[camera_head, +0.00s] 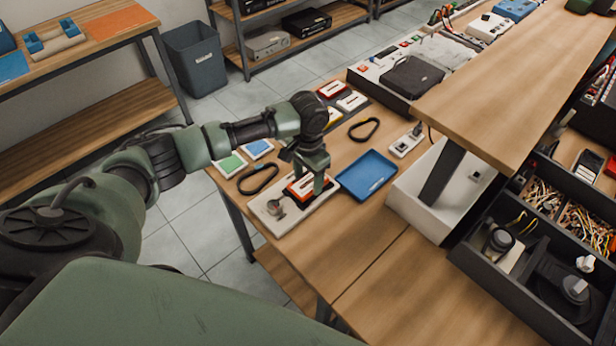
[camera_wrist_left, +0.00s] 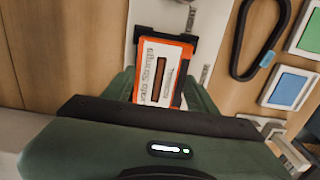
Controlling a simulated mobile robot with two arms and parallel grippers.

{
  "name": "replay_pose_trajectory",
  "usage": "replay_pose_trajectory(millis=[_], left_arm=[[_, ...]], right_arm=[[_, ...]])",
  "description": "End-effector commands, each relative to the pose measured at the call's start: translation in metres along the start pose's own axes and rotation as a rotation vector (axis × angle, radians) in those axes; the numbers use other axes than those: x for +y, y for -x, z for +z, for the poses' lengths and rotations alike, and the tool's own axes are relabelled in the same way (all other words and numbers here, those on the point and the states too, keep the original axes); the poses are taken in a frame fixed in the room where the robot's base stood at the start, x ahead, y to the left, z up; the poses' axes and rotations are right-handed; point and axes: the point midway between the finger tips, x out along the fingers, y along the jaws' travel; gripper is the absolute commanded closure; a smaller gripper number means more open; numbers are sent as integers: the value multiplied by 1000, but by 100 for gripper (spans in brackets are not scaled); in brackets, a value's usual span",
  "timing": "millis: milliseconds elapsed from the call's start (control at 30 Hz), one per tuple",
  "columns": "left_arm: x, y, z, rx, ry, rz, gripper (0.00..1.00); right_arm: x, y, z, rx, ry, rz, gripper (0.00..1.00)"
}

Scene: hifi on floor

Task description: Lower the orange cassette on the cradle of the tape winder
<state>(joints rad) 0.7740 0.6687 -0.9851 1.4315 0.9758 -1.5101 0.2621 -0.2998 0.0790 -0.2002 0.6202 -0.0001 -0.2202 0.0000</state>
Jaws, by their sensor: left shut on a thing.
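The orange cassette (camera_head: 299,190) is held over the white tape winder (camera_head: 286,219) on the table. My left gripper (camera_head: 313,183) points down and is shut on the cassette. In the left wrist view the cassette (camera_wrist_left: 163,70), with an orange rim and white label, sits between my two green fingers. A black bracket of the cradle (camera_wrist_left: 193,40) shows at the cassette's far edge. The gripper hides much of the cradle, and I cannot tell whether the cassette touches it. My right gripper is not in view.
A blue tray (camera_head: 367,176) lies just right of the winder. Another loop (camera_head: 364,129) and a cassette rack (camera_head: 341,100) are behind. A raised shelf (camera_head: 520,80) overhangs the right.

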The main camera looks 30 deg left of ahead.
Motion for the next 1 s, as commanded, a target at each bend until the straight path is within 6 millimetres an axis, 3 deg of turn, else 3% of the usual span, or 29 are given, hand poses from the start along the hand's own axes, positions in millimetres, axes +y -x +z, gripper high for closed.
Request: replay_pose_trajectory(millis=[1000], left_arm=[[0,-8,0,1,-1,1,83]], right_arm=[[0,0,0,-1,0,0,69]])
